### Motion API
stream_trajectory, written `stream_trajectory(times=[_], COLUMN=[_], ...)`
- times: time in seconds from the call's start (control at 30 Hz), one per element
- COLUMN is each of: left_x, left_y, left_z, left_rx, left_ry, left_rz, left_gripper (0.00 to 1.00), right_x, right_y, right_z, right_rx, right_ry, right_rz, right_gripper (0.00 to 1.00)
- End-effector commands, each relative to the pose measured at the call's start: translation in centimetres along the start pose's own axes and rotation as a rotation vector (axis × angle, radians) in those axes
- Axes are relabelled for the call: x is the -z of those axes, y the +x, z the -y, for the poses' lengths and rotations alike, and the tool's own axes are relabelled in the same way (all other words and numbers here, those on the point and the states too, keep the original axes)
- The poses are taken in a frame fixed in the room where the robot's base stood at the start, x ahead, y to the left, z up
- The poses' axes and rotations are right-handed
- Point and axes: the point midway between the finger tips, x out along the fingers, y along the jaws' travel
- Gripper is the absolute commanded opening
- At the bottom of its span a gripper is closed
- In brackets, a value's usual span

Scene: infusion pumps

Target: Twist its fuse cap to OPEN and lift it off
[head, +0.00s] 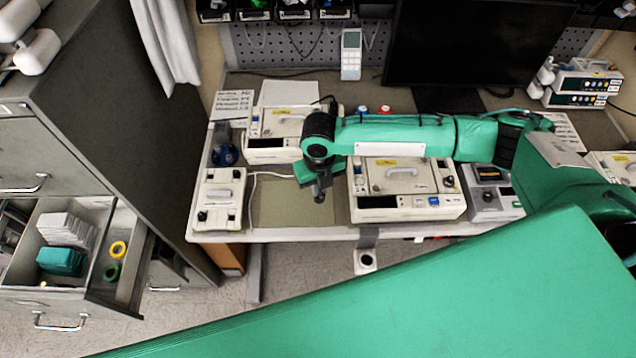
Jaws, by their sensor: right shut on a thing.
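My right gripper (319,192) hangs fingers down over the bare mat (283,205), just left of the front middle pump. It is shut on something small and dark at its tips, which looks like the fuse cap. The thing is too small and too covered by the fingers to make out its shape or markings. The pump (408,205) is a cream box with a grey top handle and blue and white front buttons. A gap shows between the gripper and the pump's left side. My left gripper is not in view.
A second cream pump (270,152) stands behind the mat. A small cream unit with black knobs (219,199) stands to its left. A grey device (490,195) stands right of the front pump. A drawer (72,250) is open at left. A monitor (478,45) stands at the back.

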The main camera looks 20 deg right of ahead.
Motion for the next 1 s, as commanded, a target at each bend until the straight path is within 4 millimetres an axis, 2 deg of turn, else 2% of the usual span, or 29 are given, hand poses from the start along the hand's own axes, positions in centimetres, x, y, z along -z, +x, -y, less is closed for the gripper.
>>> stream_trajectory(times=[0.1, 0.23, 0.53, 0.7, 1.0], left_x=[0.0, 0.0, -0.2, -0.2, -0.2], left_y=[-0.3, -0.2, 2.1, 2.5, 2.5], left_z=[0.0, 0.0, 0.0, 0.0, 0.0], left_rx=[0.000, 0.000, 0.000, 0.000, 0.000], left_ry=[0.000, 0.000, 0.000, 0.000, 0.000], left_rz=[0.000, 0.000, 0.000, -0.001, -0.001], left_gripper=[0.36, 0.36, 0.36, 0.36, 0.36], right_x=[-0.1, -0.1, -0.1, -0.2, -0.2], right_y=[0.2, 0.5, 2.9, 4.2, 4.3], right_z=[-0.2, -0.3, -0.2, -0.2, -0.2], right_rx=[0.001, 0.002, 0.003, 0.004, 0.003], right_ry=[-0.103, -0.154, -0.161, -0.159, -0.159], right_rz=[0.001, 0.002, 0.002, 0.002, 0.002], right_gripper=[0.00, 0.00, 0.00, 0.00, 0.00])
